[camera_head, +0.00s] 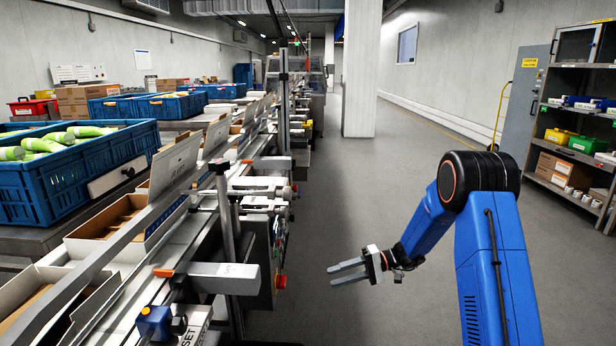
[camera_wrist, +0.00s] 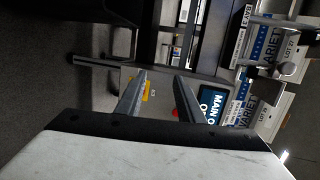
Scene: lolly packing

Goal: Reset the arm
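My blue arm (camera_head: 493,255) reaches in from the right side of the head view, bent at a black joint. My gripper (camera_head: 348,271) hangs over the open aisle floor and points left toward the packing line (camera_head: 225,215). Its two grey fingers are apart, with nothing between them. In the wrist view the gripper (camera_wrist: 160,88) also shows two separated fingers, with a gap of open view between them. A dark panel with a blue label (camera_wrist: 212,104) and boxes with printed labels (camera_wrist: 268,60) lie beyond the fingers.
Open cartons (camera_head: 105,218) sit along the line. A blue crate (camera_head: 75,190) of green-wrapped goods stands at left. A rail with a grey post (camera_head: 225,205) edges the line. A pillar (camera_head: 362,70) and shelving (camera_head: 580,105) stand farther back. The aisle floor (camera_head: 380,180) is clear.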

